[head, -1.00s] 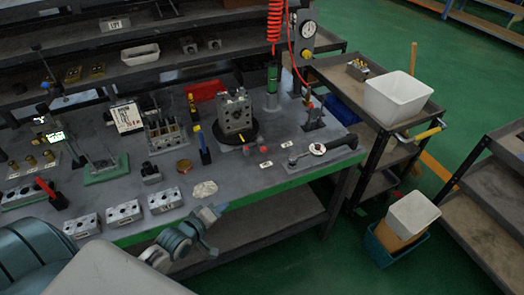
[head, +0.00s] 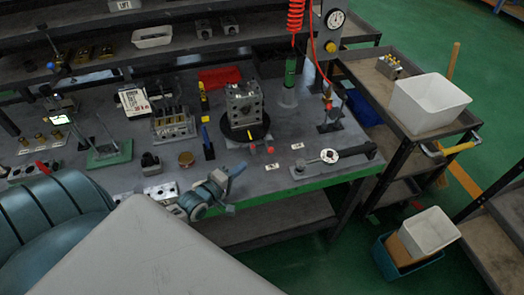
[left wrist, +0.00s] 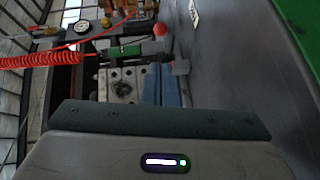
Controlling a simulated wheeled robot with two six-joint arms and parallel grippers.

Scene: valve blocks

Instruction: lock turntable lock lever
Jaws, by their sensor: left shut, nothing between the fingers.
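The turntable (head: 262,131) is a black round disc near the bench's front, carrying a grey valve block (head: 244,104) with holes. Small red knobs show at its front edge; one of them, a red knob (head: 270,149), seems to be the lock lever's end, though the lever's setting is too small to tell. My left gripper (head: 238,169) is shut and empty, just in front of and left of these knobs, apart from them. In the left wrist view its blue fingers (left wrist: 161,68) lie together, with a red ball knob (left wrist: 159,30) beyond the tips. My right gripper is not in view.
A flat fixture with a round white-faced part (head: 330,156) and dark handle lies right of the turntable. A blue upright tool (head: 207,140) and a brass disc (head: 186,159) stand left. Two small labels (head: 298,146) lie between. A red coiled hose (head: 296,16) hangs behind.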

